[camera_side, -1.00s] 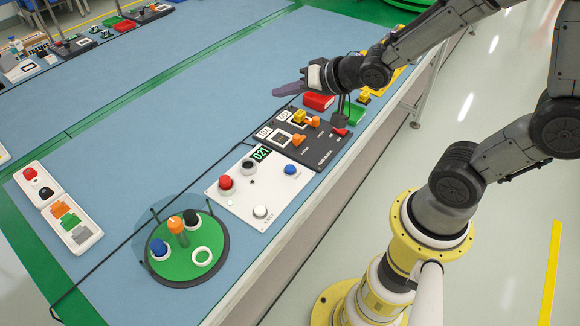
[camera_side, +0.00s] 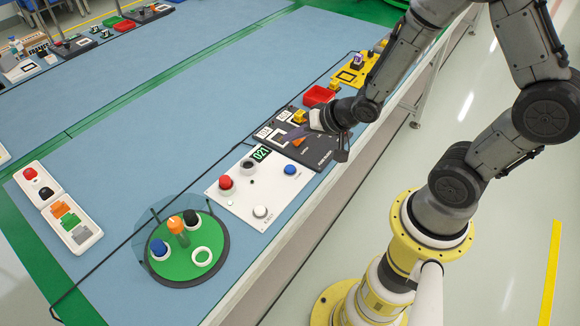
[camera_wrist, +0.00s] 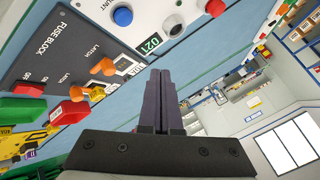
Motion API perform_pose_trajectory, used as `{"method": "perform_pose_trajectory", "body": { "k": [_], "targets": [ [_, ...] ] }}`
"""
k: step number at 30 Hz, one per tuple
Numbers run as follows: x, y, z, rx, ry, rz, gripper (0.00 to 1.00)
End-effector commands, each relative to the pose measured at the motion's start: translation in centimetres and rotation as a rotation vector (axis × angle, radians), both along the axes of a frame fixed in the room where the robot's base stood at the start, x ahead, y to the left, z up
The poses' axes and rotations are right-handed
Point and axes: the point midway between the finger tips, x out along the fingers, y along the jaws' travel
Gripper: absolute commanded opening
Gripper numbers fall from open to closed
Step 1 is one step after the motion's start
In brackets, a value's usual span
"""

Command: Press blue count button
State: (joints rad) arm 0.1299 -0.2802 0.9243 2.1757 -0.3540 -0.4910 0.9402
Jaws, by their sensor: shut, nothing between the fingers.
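The blue count button (camera_side: 291,169) stands on the upper right of a white panel (camera_side: 240,199). It also shows near the top of the wrist view (camera_wrist: 122,16), beside the lettering "UNT". The panel's display (camera_side: 262,153) reads 021. My gripper (camera_side: 290,137) is shut and empty. In the side view it is over the dark fuse block panel, beyond the white panel and apart from the blue button. In the wrist view its closed fingers (camera_wrist: 160,78) point up the picture, below and to the right of the button. The fingers cover part of the fuse block.
The white panel also bears a red button (camera_side: 226,182), a black-topped knob (camera_side: 248,163) and a white button (camera_side: 260,212). The fuse block (camera_wrist: 62,48) has orange latches. A green turntable (camera_side: 187,259) with coloured pieces stands nearer. A red bin (camera_side: 318,95) lies beyond the fuse block.

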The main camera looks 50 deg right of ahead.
Motion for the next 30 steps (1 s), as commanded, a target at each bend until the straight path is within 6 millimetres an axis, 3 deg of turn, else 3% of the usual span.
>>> {"method": "perform_pose_trajectory", "body": {
  "k": [18,30],
  "targets": [
    [0.0,0.0,-7.3,0.000,0.002,0.001,0.00],
    [0.0,0.0,-8.0,-0.001,-0.001,0.000,0.00]
  ]
}}
